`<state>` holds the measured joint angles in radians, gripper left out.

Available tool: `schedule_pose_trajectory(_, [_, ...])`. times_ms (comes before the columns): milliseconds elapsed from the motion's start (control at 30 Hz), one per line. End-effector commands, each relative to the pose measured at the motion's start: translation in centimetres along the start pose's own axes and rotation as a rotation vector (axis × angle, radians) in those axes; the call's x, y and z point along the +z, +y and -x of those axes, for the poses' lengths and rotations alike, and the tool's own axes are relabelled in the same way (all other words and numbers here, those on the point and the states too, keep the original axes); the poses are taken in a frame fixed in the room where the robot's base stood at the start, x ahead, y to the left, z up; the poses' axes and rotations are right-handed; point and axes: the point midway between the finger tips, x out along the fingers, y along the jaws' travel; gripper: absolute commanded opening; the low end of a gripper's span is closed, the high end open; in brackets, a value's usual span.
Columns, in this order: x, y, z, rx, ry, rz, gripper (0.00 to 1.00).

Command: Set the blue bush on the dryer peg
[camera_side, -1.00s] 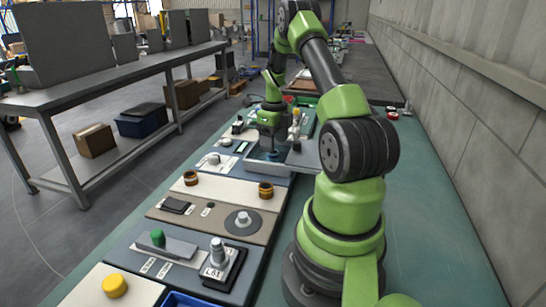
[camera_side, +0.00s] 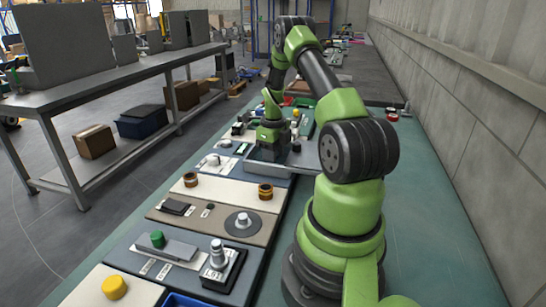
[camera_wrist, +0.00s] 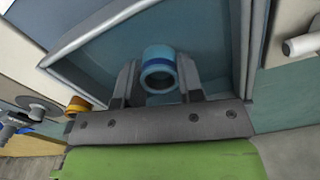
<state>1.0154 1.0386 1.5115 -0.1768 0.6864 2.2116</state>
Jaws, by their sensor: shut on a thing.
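The blue bush (camera_wrist: 158,68) is a short, hollow light-blue ring with a darker blue band. In the wrist view it sits between the two fingers of my gripper (camera_wrist: 157,82), which is shut on it. In the side view my gripper (camera_side: 268,153) is low over the grey tray (camera_side: 288,174), and the bush cannot be made out there. A grey peg on a round disc (camera_side: 242,220) and a stepped grey peg on a black block (camera_side: 218,255) stand nearer the side camera. I cannot tell which one is the dryer peg.
Two brown ringed bushes (camera_side: 190,179) (camera_side: 265,191) stand on the pale panel beyond the disc peg. A green cylinder (camera_side: 157,239) and a yellow knob (camera_side: 114,287) are nearer. The tray wall (camera_wrist: 245,50) rises close to my gripper. Green bench at right is clear.

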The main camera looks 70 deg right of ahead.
Motion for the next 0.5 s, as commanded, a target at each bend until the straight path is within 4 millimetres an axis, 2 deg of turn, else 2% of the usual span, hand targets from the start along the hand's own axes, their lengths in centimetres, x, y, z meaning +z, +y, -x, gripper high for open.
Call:
schedule_pose_trajectory(167, [0.1,-0.1,1.5,-0.003,-0.003,0.000,0.10])
schedule_pose_trajectory(500, [0.1,-0.1,8.2,-0.004,-0.004,0.000,0.10])
